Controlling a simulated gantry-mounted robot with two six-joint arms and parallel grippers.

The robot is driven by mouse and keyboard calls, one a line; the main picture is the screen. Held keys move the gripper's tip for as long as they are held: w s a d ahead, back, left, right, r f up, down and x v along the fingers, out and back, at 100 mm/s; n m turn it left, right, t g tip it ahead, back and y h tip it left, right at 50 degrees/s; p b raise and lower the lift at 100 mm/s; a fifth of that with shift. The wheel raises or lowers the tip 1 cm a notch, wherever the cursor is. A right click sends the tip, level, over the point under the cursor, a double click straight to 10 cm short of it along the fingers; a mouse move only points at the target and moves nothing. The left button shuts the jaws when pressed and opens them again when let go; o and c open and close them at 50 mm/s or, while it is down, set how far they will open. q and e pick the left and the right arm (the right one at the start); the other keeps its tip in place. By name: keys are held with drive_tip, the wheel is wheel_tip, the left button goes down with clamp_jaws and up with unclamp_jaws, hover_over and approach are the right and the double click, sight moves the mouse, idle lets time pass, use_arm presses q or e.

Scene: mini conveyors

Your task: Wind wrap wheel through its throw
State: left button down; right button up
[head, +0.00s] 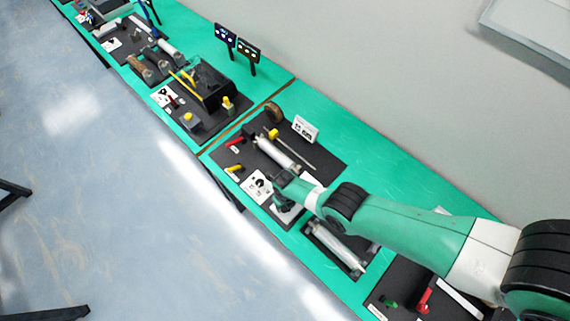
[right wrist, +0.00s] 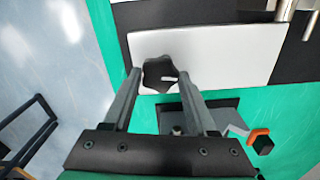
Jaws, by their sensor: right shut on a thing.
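A black lobed knob-like wheel (right wrist: 159,73), with a small white mark at its right, sits on a white plate (right wrist: 215,48) in the right wrist view. I take it for the wrap wheel. My right gripper (right wrist: 160,76) has one finger on each side of the wheel and is shut on it. In the head view my right gripper (head: 281,203) is down at the near side of a black panel (head: 325,157) and hides the wheel. My left gripper is in neither view.
Beside my right gripper are a white dial plate (head: 256,187), a yellow handle (head: 234,168) and a silver cylinder (head: 277,153). Another panel with a cylinder (head: 338,246) lies below my right arm. An orange-and-black part (right wrist: 260,141) shows in the wrist view.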

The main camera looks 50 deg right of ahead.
drive_tip(key=shift+n, duration=0.3)
drive_tip(key=o, duration=1.4)
drive_tip(key=shift+c, duration=0.2)
wheel_tip(320, 180, up, 12)
drive_tip(key=p, duration=1.1)
drive_tip(key=shift+f+p, duration=0.15)
drive_tip(key=shift+p, duration=0.2)
drive_tip(key=shift+f, duration=0.1)
